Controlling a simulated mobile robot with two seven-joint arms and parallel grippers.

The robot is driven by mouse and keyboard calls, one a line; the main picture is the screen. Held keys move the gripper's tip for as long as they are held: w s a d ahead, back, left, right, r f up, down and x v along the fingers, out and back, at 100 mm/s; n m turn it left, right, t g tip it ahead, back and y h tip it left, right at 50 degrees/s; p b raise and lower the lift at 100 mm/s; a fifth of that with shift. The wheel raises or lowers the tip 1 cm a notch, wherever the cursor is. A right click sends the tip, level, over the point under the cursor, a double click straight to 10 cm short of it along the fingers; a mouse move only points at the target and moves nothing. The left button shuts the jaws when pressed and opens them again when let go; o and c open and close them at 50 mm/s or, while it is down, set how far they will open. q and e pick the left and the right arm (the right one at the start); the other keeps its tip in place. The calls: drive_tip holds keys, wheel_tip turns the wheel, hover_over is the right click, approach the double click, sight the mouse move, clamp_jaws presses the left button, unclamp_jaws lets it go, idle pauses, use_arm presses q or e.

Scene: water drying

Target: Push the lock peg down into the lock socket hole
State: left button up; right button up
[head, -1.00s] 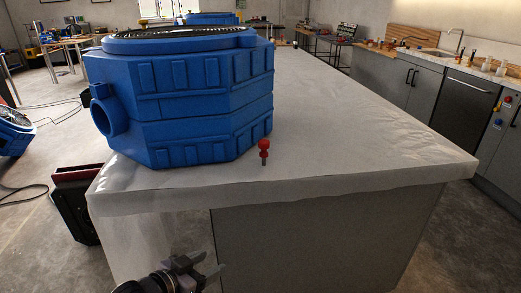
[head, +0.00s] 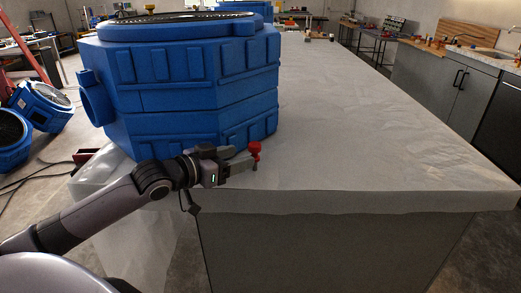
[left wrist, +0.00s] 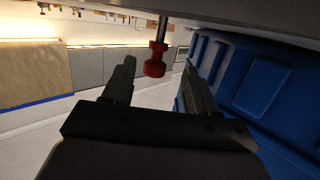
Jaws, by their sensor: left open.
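The lock peg (head: 255,150) has a red knob on a grey metal pin and stands at the front right of a blue ribbed machine (head: 200,85). In the left wrist view the picture is upside down; the red knob (left wrist: 155,66) shows between the finger lines, with its pin reaching the grey surface. My left gripper (head: 243,159) is open, its fingers pointing right at the peg. A gap shows between the knob and each finger in the left wrist view. The socket hole cannot be made out. My right gripper is out of view.
The covered table (head: 400,150) is clear to the right of the peg. The blue machine is close behind and left of my gripper. Other blue machines (head: 42,103) stand on the floor at the left. Counters with cabinets (head: 450,80) are far right.

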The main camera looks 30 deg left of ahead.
sight(255, 155)
use_arm(q)
drive_tip(key=shift+d+x, duration=0.2)
drive_tip(key=shift+x, duration=2.9)
drive_tip(key=shift+s+f, duration=0.1)
drive_tip(key=shift+f, duration=0.05)
drive_tip(key=c, duration=1.1)
